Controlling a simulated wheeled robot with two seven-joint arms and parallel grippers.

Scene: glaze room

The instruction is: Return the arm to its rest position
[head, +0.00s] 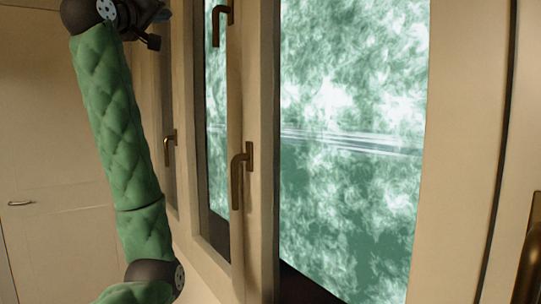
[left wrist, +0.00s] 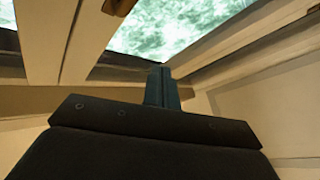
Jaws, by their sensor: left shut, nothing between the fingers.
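My left arm, in a green quilted sleeve, rises along the left of the head view, from a dark joint low in the picture to a dark wrist at the top edge. My left gripper (head: 150,22) is at the top, partly cut off, in front of the window frames. In the left wrist view my left gripper (left wrist: 162,86) shows its two fingers together, shut, with nothing between them. They point toward the window frame. My right gripper is in neither view.
Windows with green cloudy panes (head: 350,130) stand close by, with bronze handles (head: 237,175) sticking out of their frames. A pale cabinet door (head: 50,140) with a small handle (head: 20,203) is at the far left. Another bronze handle (head: 528,255) is at the right edge.

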